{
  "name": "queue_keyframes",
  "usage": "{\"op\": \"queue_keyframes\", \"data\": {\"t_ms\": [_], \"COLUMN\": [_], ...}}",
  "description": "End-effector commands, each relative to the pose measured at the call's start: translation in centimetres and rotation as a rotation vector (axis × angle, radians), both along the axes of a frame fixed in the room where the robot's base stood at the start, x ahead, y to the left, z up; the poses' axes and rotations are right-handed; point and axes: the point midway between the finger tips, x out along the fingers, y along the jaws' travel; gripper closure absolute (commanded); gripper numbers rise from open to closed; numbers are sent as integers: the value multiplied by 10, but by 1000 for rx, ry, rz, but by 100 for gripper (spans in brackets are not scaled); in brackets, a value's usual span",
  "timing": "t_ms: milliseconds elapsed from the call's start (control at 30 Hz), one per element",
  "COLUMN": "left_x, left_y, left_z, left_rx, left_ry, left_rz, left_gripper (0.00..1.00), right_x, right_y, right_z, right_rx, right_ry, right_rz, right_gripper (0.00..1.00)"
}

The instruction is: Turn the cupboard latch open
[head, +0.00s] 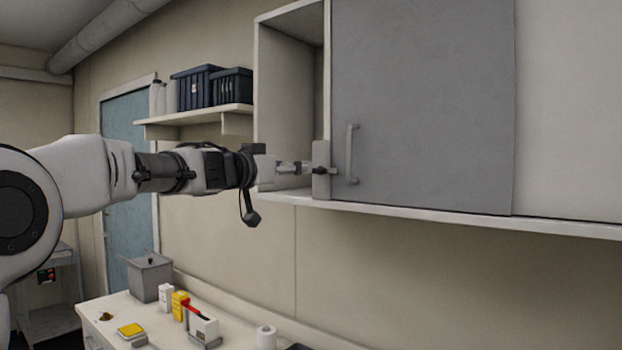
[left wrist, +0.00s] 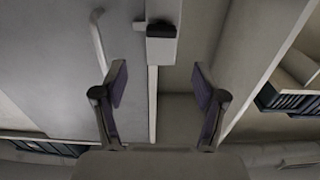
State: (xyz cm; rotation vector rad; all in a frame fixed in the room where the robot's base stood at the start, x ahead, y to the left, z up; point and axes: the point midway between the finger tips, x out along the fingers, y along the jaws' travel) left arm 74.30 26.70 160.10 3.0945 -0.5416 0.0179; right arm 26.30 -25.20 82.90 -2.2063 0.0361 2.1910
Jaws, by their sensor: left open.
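The wall cupboard has a grey door (head: 425,100) with a bar handle (head: 352,155). The latch is a pale upright plate (head: 321,184) with a small dark turn piece (head: 322,171) at the door's left edge. In the left wrist view the latch's dark piece (left wrist: 161,28) lies beyond the fingertips, roughly centred between them. My left gripper (head: 300,168) points right at the latch, close to it. Its two fingers are spread with nothing between them in the left wrist view (left wrist: 160,78). Contact with the latch cannot be told. My right gripper is out of view.
The cupboard's left part (head: 288,100) stands open beside the door. A wall shelf (head: 195,116) with dark bins (head: 195,88) is behind my left arm. A counter below holds a grey bin (head: 150,278), small boxes and a paper roll (head: 266,337). The wall under the cupboard is clear.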

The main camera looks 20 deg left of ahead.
Motion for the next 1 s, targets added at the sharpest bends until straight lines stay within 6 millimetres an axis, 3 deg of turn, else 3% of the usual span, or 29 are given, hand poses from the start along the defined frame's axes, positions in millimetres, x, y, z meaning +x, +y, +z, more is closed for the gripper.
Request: {"op": "queue_keyframes", "data": {"t_ms": [400, 700, 867, 1000], "left_x": [65, 71, 71, 71], "left_y": [-24, -26, -26, -26], "left_z": [1, -2, -3, -3], "left_rx": [3, 0, 0, 0], "left_ry": [3, 4, 4, 4], "left_rz": [-1, -2, -2, -1], "left_gripper": [29, 29, 86, 89], "right_x": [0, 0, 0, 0], "right_y": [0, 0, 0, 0], "right_z": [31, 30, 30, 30], "right_rx": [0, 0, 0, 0], "right_ry": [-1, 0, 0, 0], "right_rz": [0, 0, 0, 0], "right_gripper": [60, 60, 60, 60]}}
